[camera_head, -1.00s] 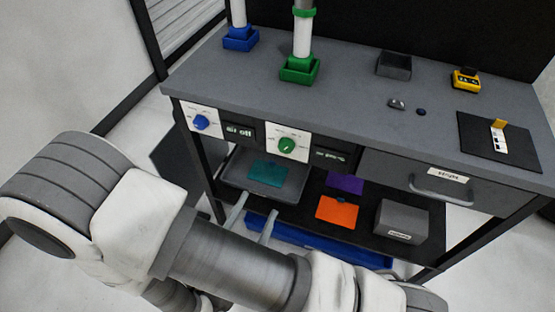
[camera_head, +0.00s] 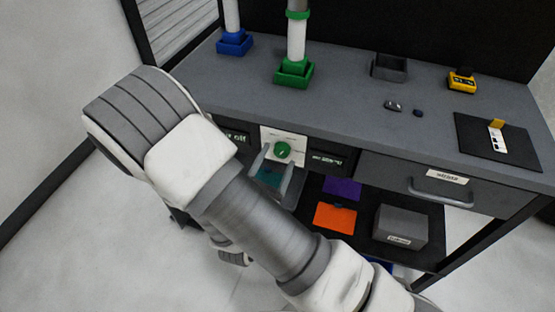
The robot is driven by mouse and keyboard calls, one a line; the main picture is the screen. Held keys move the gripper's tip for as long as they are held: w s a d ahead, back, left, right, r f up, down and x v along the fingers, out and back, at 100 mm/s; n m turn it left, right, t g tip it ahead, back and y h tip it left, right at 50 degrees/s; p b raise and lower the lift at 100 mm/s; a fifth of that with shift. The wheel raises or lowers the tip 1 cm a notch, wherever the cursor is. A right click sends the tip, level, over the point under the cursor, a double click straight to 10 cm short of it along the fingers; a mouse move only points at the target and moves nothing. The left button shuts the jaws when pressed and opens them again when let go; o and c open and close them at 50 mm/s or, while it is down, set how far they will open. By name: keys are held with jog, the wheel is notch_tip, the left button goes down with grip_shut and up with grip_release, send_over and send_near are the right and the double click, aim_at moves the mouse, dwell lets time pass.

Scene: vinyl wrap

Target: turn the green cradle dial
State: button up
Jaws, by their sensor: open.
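The green dial (camera_head: 282,149) is a round knob on a white plate (camera_head: 297,139) on the front of the workbench. The green cradle (camera_head: 294,76) stands on the benchtop above it and holds a white roll (camera_head: 297,38) upright. My gripper (camera_head: 279,162) is open and empty. Its two grey fingers point up toward the dial from just below, one toward each side. I cannot tell whether either finger touches it. My arm crosses the left and lower part of the picture and hides the blue dial.
A blue cradle (camera_head: 235,43) with another roll stands at the back left. A small dark display (camera_head: 326,160) is right of the green dial, and a handled drawer (camera_head: 430,184) is farther right. Orange (camera_head: 335,217) and purple (camera_head: 342,188) sheets and a grey box (camera_head: 402,232) lie on the lower shelf.

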jog(key=shift+w+d, duration=0.2)
jog(key=shift+w, duration=0.3)
grip_shut()
